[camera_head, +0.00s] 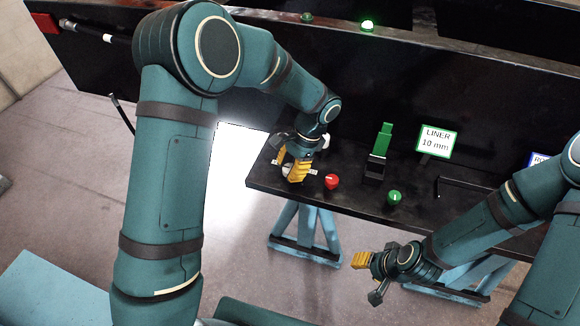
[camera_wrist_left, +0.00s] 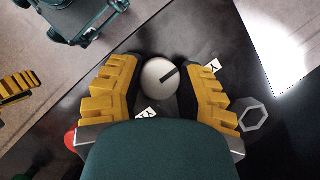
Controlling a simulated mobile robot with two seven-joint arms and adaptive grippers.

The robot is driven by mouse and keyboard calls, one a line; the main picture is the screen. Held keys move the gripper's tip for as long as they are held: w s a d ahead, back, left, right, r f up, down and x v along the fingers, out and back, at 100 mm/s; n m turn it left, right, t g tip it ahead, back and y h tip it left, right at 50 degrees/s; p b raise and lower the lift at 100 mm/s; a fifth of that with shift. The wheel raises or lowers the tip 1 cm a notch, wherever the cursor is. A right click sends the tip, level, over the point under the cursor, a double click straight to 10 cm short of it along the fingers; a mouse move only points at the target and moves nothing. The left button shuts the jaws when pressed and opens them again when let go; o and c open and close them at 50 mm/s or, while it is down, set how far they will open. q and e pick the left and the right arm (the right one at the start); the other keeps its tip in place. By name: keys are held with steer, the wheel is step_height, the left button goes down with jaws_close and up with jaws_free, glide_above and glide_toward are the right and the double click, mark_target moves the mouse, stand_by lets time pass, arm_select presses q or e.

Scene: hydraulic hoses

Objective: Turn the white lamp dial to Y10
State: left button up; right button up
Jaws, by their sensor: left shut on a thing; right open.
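The white lamp dial (camera_wrist_left: 158,77) is round with a dark pointer line and sits between the yellow fingers of my left gripper (camera_wrist_left: 163,88). The pointer slants to the upper right, roughly towards a small white label (camera_wrist_left: 213,66). Another label (camera_wrist_left: 147,113) lies below the dial; I cannot read either fully. In the head view my left gripper (camera_head: 299,171) is at the left end of the black bench and mostly hides the dial (camera_head: 287,169). It is shut on the dial. My right gripper (camera_head: 362,260) is open and empty in front of the bench.
A red dial (camera_head: 332,181) is close to the right of my left gripper. Further right on the bench (camera_head: 262,184) are a green switch (camera_head: 380,150), a green dial (camera_head: 394,197) and a "LINER 10 mm" sign (camera_head: 436,140).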

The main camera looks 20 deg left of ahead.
arm_select(q)
steer(key=shift+s+f, duration=0.1)
steer(key=o, duration=1.2)
steer(key=v, duration=1.2)
